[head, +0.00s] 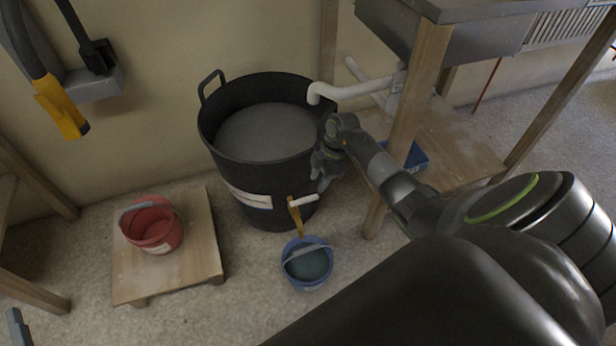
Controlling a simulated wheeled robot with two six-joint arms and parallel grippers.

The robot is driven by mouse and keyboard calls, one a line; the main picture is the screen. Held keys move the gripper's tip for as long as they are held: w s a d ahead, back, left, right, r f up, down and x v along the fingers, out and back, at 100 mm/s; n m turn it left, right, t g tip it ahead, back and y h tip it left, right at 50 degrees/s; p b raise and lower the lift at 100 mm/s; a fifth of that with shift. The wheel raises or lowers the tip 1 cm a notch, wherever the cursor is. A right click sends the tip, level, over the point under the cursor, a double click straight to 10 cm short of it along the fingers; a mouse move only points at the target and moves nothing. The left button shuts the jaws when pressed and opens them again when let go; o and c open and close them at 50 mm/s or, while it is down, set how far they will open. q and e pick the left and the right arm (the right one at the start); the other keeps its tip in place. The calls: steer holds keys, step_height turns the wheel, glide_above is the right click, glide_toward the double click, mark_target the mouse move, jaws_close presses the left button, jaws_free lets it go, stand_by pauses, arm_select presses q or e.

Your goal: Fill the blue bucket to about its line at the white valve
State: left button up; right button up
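The blue bucket (326,272) stands on the floor below the tap of a black tub (240,180). Its handle lies across its top, and a dark teal-grey surface shows inside; I cannot make out a line. The white valve (304,200) is a short bar, tilted slightly up to the right, on an ochre spout (297,222) low on the tub's front. The spout points down to the bucket's back rim. My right gripper (321,184) is just above and right of the valve, fingers downward; contact and finger gap are unclear. My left gripper is not seen.
The tub holds grey liquid under a white pipe (350,91). A red bucket (158,243) stands on a low wooden platform (190,270) at left. A wooden sink stand (420,80) with a blue tray (416,157) on its shelf is at right. Floor between platform and blue bucket is clear.

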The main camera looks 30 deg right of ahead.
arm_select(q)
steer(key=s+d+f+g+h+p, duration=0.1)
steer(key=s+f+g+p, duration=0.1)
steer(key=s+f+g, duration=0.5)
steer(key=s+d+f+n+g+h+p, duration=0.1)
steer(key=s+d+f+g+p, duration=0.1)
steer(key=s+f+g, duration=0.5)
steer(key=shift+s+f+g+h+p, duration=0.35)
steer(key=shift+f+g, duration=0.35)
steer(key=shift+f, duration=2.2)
